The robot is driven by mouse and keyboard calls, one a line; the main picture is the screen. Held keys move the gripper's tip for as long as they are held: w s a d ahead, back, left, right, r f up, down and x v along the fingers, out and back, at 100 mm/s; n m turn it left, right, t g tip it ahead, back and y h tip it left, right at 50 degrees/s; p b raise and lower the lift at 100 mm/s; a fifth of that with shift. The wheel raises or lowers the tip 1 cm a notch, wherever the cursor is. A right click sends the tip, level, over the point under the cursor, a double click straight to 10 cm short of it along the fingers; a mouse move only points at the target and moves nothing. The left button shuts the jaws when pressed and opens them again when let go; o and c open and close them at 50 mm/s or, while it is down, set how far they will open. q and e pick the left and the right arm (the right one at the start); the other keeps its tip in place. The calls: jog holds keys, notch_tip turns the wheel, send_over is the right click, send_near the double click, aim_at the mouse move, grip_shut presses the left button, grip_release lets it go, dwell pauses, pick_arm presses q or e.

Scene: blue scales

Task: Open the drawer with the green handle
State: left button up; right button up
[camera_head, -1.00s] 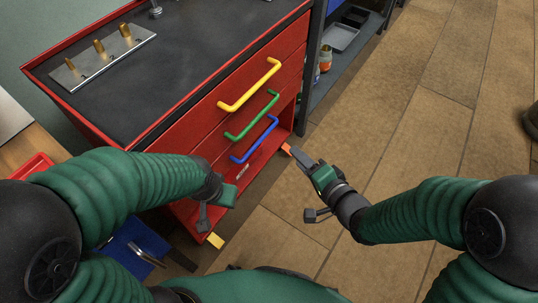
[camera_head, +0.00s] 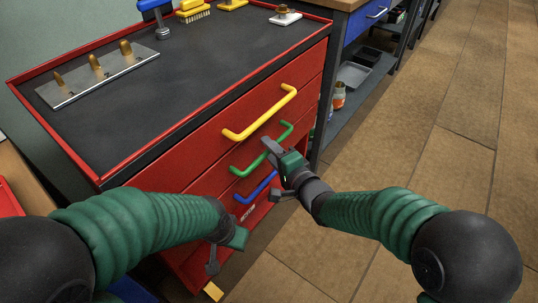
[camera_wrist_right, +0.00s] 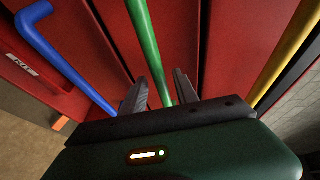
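The red cabinet (camera_head: 160,160) has drawers with a yellow handle (camera_head: 262,114) on top, the green handle (camera_head: 246,167) in the middle and a blue handle (camera_head: 250,193) below. The drawer with the green handle looks shut, flush with its neighbours. My right gripper (camera_head: 268,147) is at the green handle, hiding part of it. In the right wrist view its two fingers (camera_wrist_right: 160,90) are apart, with the green handle (camera_wrist_right: 147,40) running between them and gaps visible on either side. My left gripper (camera_head: 228,250) is low, in front of the cabinet's lower left; its fingers are unclear.
The yellow handle (camera_wrist_right: 288,50) and blue handle (camera_wrist_right: 60,60) flank the right gripper in its wrist view. A metal plate with brass pegs (camera_head: 98,75) and several tools stand on the cabinet top. A workbench with a shelf (camera_head: 350,120) is at right. The floor (camera_head: 440,160) there is clear.

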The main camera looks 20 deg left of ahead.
jog(key=shift+w+a, duration=0.15)
jog(key=shift+w, duration=0.1)
jog(key=shift+c, duration=0.2)
jog(key=shift+a, duration=0.1)
jog(key=c, duration=0.7)
grip_shut()
jog(key=shift+f, duration=0.15)
